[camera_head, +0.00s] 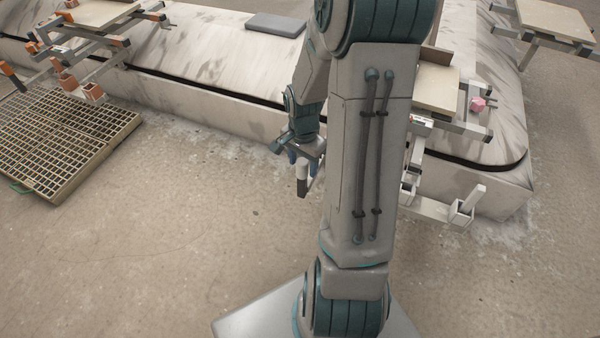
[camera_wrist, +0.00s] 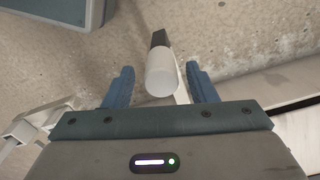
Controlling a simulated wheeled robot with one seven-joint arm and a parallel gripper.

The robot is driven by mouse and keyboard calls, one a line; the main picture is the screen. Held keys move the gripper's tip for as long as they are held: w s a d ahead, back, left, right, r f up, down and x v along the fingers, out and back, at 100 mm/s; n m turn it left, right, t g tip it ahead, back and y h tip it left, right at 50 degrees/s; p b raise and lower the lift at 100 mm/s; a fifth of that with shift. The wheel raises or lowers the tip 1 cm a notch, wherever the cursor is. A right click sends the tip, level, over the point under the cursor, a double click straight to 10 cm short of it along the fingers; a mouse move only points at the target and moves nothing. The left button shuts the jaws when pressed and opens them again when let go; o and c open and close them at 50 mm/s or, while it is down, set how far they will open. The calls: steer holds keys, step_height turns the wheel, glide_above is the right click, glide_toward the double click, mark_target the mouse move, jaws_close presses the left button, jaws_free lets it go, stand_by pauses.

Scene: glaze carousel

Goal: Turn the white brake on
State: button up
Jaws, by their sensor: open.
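My gripper (camera_head: 305,158) hangs left of my upright arm in the head view, above the bare floor in front of the pale plinth. In the wrist view its two blue fingers (camera_wrist: 160,85) are apart. A white cylinder with a dark end (camera_wrist: 160,72) shows between them, with gaps on both sides; I cannot tell what it is attached to. A white lever-like bar in a white bracket (camera_head: 463,210), which looks like the white brake, stands low at the plinth's right front corner, well right of my gripper. A white bracket (camera_wrist: 28,125) also shows at the wrist view's left edge.
The long pale plinth (camera_head: 190,100) crosses the back, with a grey slab (camera_head: 276,25) on it. Orange-marked frames (camera_head: 90,55) stand at left, near a floor grate (camera_head: 65,140). A pink knob (camera_head: 478,103) is at right. The front left floor is clear.

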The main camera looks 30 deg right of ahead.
mark_target(302, 179)
steer(key=shift+f+b, duration=0.3)
steer(key=shift+f, duration=0.8)
